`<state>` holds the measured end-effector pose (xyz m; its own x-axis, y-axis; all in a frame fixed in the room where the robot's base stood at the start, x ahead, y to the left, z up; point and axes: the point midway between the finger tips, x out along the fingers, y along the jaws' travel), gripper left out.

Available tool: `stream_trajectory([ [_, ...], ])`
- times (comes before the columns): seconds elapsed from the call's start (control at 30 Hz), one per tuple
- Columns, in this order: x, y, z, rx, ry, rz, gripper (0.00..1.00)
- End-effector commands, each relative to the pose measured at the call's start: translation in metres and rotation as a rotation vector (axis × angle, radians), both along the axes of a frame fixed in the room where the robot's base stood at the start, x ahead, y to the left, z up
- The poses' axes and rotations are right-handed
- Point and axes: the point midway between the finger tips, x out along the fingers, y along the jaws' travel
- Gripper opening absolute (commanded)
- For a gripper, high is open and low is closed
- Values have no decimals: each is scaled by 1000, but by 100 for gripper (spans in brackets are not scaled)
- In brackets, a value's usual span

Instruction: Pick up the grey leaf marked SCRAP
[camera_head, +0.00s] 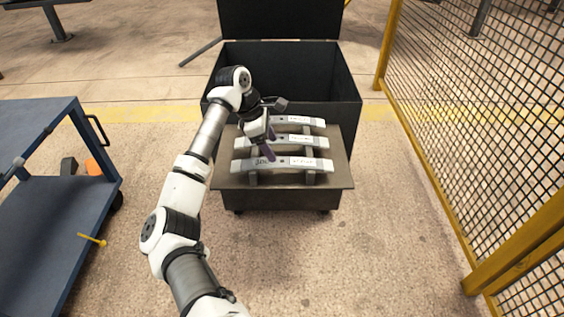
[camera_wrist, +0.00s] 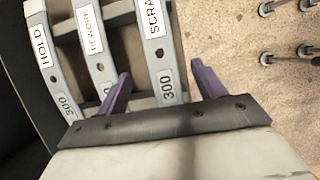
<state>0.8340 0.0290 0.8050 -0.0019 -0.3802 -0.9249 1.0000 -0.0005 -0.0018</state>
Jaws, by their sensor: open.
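The grey leaf marked SCRAP (camera_wrist: 160,60) is a long, slightly arched bar with a white label, a hole and the number 300 near its end. In the head view it is the front leaf (camera_head: 318,166) of three on the rack. My gripper (camera_wrist: 160,69) has purple fingers, open, one on each side of the SCRAP leaf in the wrist view. In the head view my gripper (camera_head: 271,147) is over the left-middle part of the leaves. I cannot tell how far above the leaf the fingertips are, and nothing is held.
The REWORK leaf (camera_wrist: 92,40) and the HOLD leaf (camera_wrist: 46,65) lie parallel beside it. The rack's brown top (camera_head: 235,181) carries all three. A black open crate (camera_head: 345,85) stands behind. A blue cart (camera_head: 40,115) is left and a yellow mesh fence (camera_head: 460,120) right.

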Motion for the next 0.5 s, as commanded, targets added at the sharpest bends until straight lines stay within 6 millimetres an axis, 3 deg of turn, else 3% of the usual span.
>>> stream_trajectory([
  [0.27, -1, -10, -19, -4, 0, -1, 69],
  [0.5, -1, -24, -49, -5, 1, 0, 69],
])
